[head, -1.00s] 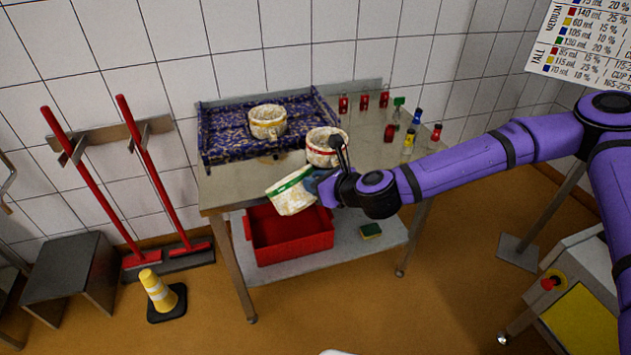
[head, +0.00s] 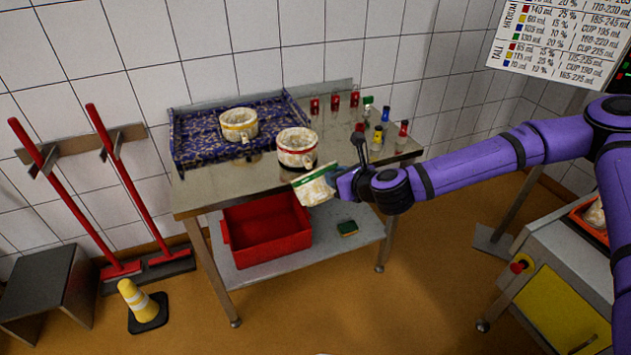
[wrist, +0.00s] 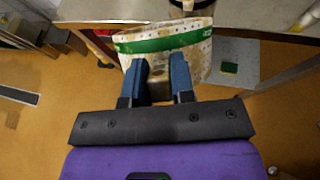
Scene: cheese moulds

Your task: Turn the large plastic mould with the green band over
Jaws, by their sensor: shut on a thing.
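The large plastic mould with the green band (head: 313,188) is whitish with brownish stains. My gripper (head: 342,184) is shut on its side wall and holds it in the air at the table's front edge. The mould is tilted, with the green band along its upper left side in the head view. In the wrist view the mould (wrist: 185,48) fills the space beyond my blue fingers (wrist: 163,75), with the green band across it near its upper rim. The fingers hide part of its wall.
A red crate (head: 265,252) and a sponge (head: 347,228) lie on the lower shelf.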

